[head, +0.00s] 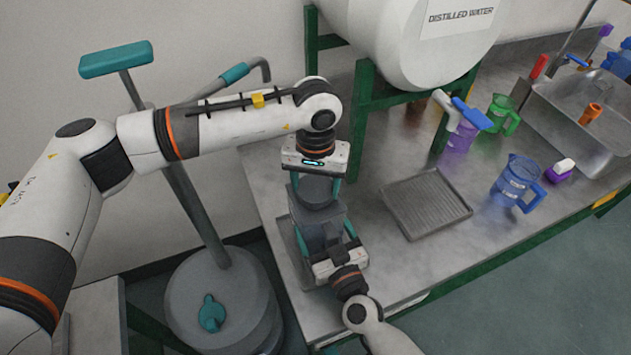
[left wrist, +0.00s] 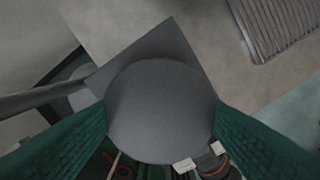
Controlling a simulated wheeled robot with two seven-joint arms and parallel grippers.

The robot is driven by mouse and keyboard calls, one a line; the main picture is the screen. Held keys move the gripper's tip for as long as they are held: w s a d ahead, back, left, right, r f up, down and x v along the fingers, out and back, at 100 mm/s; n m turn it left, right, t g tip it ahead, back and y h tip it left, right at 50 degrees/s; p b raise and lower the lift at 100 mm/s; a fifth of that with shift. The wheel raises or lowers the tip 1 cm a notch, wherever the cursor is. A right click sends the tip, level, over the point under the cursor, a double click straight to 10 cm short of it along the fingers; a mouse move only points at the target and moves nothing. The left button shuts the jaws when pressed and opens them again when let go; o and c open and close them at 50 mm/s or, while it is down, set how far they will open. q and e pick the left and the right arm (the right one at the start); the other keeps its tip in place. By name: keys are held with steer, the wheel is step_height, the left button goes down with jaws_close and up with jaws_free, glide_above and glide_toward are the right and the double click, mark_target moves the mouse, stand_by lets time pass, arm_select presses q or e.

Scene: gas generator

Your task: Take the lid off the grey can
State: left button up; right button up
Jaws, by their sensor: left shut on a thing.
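The grey can (head: 313,236) stands upright near the left end of the metal table. It has a wide, square-cornered top, and a round grey lid (head: 316,188) shows above this. My left gripper (head: 316,187) comes from above and is shut on the lid. In the left wrist view, its green fingers flank the round lid (left wrist: 160,110), with the square top below. I cannot tell whether the lid is seated or slightly raised. My right gripper (head: 332,248) is low at the can's body, with green fingers on either side; whether they press on it is unclear.
A grey ribbed tray (head: 427,204) lies right of the can. A blue jug (head: 514,184), purple and green jugs and a sink (head: 590,135) are farther right. A green stand with a white distilled water tank (head: 420,45) is behind. A large grey vessel (head: 222,300) stands left.

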arm_select(q)
steer(key=n, duration=0.7)
steer(key=shift+n, duration=0.3)
steer(key=n, duration=0.4)
steer(key=shift+r, duration=0.1)
steer(key=n, duration=0.7)
steer(key=shift+n, duration=0.3)
steer(key=n, duration=0.4)
steer(key=shift+n, duration=0.4)
steer(key=n, duration=1.6)
steer(key=shift+n, duration=0.4)
steer(key=n, duration=0.6)
steer(key=shift+r+n, duration=0.1)
steer(key=shift+n, duration=0.2)
